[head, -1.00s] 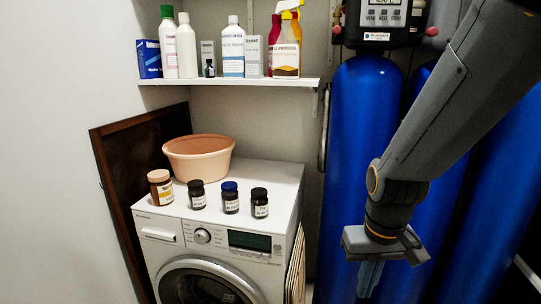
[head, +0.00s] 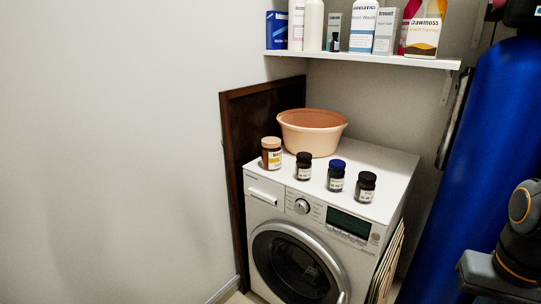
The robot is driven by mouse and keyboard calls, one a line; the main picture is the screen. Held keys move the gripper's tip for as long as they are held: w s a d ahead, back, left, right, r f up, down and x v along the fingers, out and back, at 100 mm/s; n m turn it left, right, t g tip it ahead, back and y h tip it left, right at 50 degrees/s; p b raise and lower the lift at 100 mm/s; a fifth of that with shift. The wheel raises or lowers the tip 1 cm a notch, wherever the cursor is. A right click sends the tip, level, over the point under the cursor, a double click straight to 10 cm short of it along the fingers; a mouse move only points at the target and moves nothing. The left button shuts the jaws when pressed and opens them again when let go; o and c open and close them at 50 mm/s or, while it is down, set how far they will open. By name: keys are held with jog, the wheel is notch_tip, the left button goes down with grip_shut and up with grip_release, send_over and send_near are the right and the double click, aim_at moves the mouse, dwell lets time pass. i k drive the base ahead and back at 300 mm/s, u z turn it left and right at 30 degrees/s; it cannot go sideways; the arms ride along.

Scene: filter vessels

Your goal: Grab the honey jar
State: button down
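A brown jar with a tan lid and a pale and yellow label (head: 271,154) stands upright on top of the white washing machine (head: 268,207), at the left of a row of jars. It looks like the honey jar, but its label is too small to read. Part of my gripper (head: 497,281) shows at the lower right edge, well to the right of the jars and apart from them. Its fingers are out of the picture, so its opening is hidden.
Beside the brown jar stand a black-lidded jar (head: 304,166), a blue-lidded jar (head: 336,175) and another black-lidded jar (head: 367,187). A peach basin (head: 312,134) sits behind them. A shelf (head: 365,57) with bottles hangs above. A blue tank (head: 465,170) stands at right.

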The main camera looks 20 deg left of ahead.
aim_at(272, 148)
jog(key=u, duration=2.4)
jog(key=i, duration=1.4)
jog(key=z, duration=2.5)
